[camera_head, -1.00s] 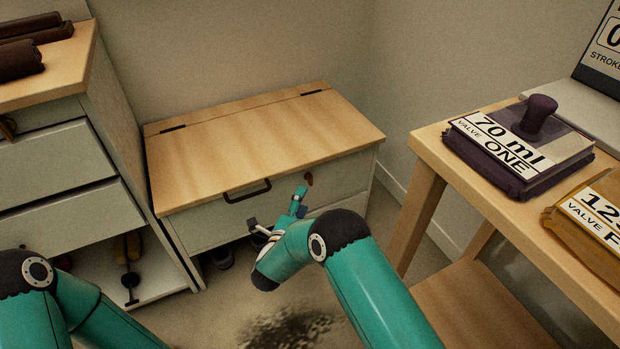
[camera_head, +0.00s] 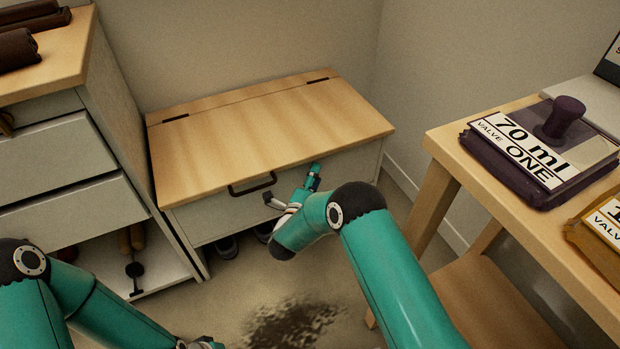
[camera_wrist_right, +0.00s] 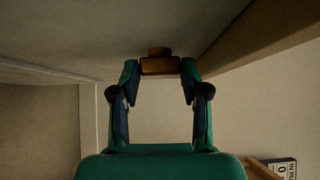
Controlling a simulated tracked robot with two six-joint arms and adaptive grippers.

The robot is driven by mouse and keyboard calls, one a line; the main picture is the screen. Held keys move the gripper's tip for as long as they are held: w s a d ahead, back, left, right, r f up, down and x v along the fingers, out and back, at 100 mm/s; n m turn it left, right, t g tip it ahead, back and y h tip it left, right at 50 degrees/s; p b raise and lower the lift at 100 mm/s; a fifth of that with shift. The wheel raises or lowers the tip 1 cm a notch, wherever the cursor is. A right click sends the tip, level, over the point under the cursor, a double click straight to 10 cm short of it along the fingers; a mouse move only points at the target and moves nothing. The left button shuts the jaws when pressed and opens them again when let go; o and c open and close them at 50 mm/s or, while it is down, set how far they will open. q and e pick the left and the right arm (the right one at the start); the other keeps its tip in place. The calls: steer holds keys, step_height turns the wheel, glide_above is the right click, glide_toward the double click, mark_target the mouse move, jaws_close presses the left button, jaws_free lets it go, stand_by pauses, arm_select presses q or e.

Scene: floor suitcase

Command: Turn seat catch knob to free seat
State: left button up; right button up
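The seat is a wooden lid (camera_head: 270,130) lying closed on a grey bench, with a dark handle (camera_head: 252,184) on the bench front. In the right wrist view the brown catch knob (camera_wrist_right: 159,65) sits on the bench front, just ahead of and between my right fingertips. My right gripper (camera_wrist_right: 160,75) is open, its fingers on either side of the knob; I cannot tell if they touch it. In the head view my right gripper (camera_head: 314,172) is at the right part of the bench front and hides the knob. Only a bit of my left gripper (camera_head: 201,343) shows at the bottom edge.
A grey drawer cabinet (camera_head: 60,150) stands left of the bench. A wooden table (camera_head: 450,140) at the right holds a purple block (camera_head: 540,150) labelled 70 ml and an orange block (camera_head: 600,225). Shoes (camera_head: 228,246) lie under the bench. A dark stain (camera_head: 295,322) marks the open floor.

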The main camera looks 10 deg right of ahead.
steer(key=shift+f, duration=0.1)
steer(key=shift+c, duration=1.4)
steer(key=shift+a, duration=0.35)
steer(key=shift+c, duration=0.5)
steer(key=shift+d+f+n+t+h+b, duration=0.2)
steer(key=shift+n+t+b, duration=0.3)
steer(key=shift+n+t, duration=0.45)
steer(key=shift+d+f+n+t+h+b, duration=0.15)
steer(key=shift+d+n+t+b, duration=0.15)
steer(key=shift+n+t+b, duration=0.55)
steer(key=shift+d+f+n+t+h+b, duration=0.2)
steer(key=shift+n+t, duration=0.5)
steer(key=shift+n, duration=0.6)
steer(key=shift+r, duration=0.15)
steer(key=o, duration=1)
steer(key=shift+o, duration=0.7)
steer(key=shift+a, duration=0.15)
